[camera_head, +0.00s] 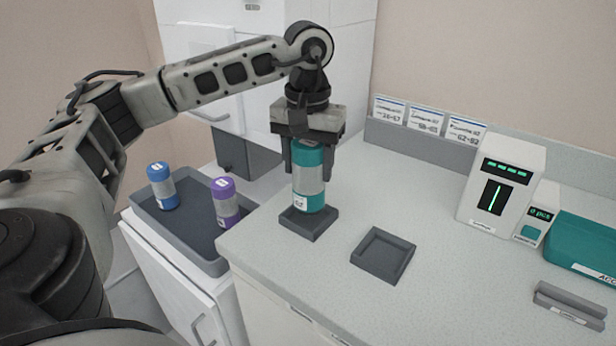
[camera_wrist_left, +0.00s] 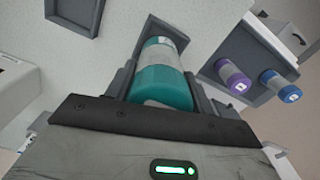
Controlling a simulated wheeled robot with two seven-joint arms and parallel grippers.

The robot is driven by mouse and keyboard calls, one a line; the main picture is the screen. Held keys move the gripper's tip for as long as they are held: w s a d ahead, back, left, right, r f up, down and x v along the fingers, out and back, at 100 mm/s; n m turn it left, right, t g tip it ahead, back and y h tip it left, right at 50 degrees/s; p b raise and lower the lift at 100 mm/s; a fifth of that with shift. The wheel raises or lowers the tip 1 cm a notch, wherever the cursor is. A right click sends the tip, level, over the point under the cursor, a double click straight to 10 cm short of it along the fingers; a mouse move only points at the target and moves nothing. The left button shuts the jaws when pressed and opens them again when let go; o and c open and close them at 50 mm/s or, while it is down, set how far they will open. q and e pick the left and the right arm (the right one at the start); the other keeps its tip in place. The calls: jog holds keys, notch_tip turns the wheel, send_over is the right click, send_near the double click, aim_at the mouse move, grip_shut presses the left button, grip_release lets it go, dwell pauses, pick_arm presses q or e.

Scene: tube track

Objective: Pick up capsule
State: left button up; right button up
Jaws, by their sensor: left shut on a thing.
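A teal capsule (camera_head: 309,178) with a grey label band stands upright in or just over a small dark square holder (camera_head: 309,223) on the counter. I cannot tell whether its base still touches the holder. My left gripper (camera_head: 307,160) comes down from above and is shut on the teal capsule, one finger on each side. In the left wrist view the teal capsule (camera_wrist_left: 163,80) sits between the fingers, with the holder (camera_wrist_left: 172,28) behind it. My right gripper is in neither view.
A blue capsule (camera_head: 161,186) and a purple capsule (camera_head: 225,202) stand in a grey tray (camera_head: 186,243) at the left. An empty square holder (camera_head: 383,255) lies to the right. A white device (camera_head: 500,187) and a teal box (camera_head: 585,245) stand further right. Label cards (camera_head: 425,119) line the back.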

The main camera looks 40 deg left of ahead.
pick_arm(q)
jog(key=s+d+r+p, duration=0.1)
jog(key=s+d+r, duration=0.5)
jog(key=s+r, duration=0.3)
jog(key=s, duration=0.3)
jog(key=shift+s+r, duration=0.35)
jog(key=shift+w, duration=0.1)
